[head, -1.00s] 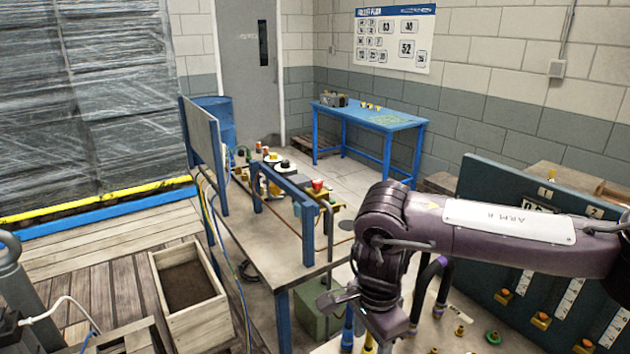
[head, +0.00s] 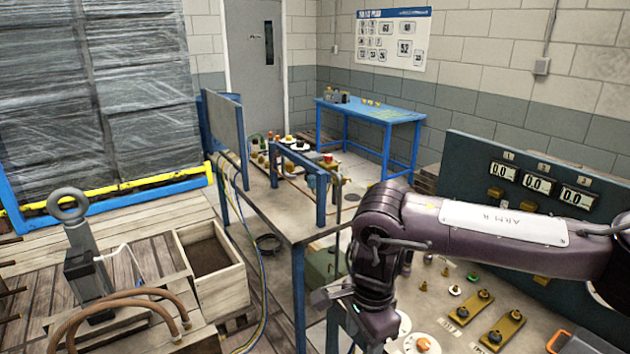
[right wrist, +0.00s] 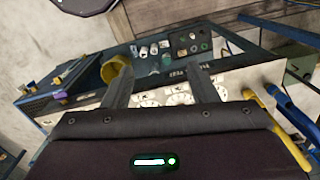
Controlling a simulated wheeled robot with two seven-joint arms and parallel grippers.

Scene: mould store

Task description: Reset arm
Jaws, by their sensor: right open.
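My right arm (head: 490,222), purple-grey with a white label plate, comes in from the right in the head view. It bends downward over the bench (head: 540,308). In the right wrist view, the two dark fingers of my right gripper (right wrist: 160,80) stand apart with nothing between them. Beyond them lies a white strip with round dials (right wrist: 180,97) and a dark panel with small knobs (right wrist: 190,42). My left gripper is not in view.
A control panel (head: 470,165) with displays stands behind the right bench. A long table (head: 268,212) with a blue frame stands at centre. A wooden box (head: 222,290) and a grey post with a ring (head: 82,240) are at left. A blue table (head: 372,112) stands by the wall.

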